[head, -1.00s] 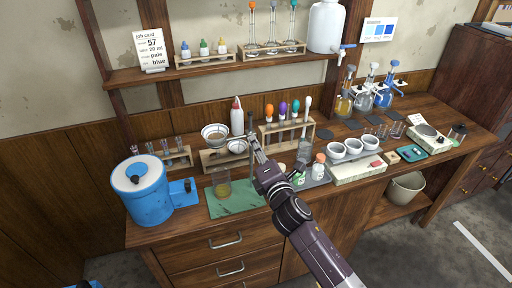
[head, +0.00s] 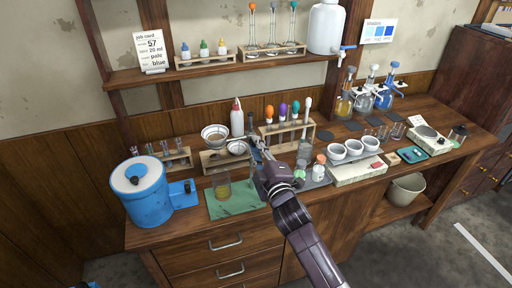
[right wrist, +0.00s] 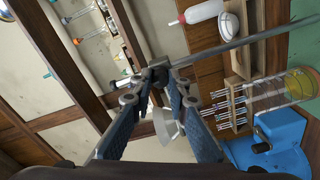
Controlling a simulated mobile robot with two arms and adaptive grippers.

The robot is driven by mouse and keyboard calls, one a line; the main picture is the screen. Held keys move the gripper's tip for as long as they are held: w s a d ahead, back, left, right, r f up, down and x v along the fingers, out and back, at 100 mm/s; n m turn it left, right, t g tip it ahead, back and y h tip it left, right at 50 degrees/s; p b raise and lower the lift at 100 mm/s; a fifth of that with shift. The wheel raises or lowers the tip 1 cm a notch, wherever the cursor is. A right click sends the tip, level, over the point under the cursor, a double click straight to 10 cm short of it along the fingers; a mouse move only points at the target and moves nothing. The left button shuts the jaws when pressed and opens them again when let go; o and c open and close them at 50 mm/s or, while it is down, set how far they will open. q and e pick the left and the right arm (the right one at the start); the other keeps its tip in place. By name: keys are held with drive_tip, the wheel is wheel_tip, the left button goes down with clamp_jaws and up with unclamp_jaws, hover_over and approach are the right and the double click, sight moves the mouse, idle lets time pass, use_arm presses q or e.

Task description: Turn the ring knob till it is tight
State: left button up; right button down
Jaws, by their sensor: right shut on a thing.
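My right gripper (head: 258,143) reaches in from the front to the upright rod of a stand behind the green mat. In the right wrist view, its fingertips (right wrist: 160,78) are closed on a small dark knob (right wrist: 157,73) at the end of the grey metal rod (right wrist: 245,43). The fingers hide most of the knob, so how tight it is cannot be seen. A pale cone-shaped piece (right wrist: 166,125) shows between the fingers.
A beaker (head: 222,188) stands on the green mat (head: 232,208), left of my arm. A test-tube rack (head: 312,134), bottles (head: 318,167) and white bowls (head: 369,143) stand close on the right. A blue tub (head: 143,190) is at far left.

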drive_tip(key=shift+m, duration=0.4)
drive_tip(key=c, duration=1.8)
unclamp_jaws()
drive_tip(key=shift+c, duration=0.2)
drive_tip(key=v, duration=1.2)
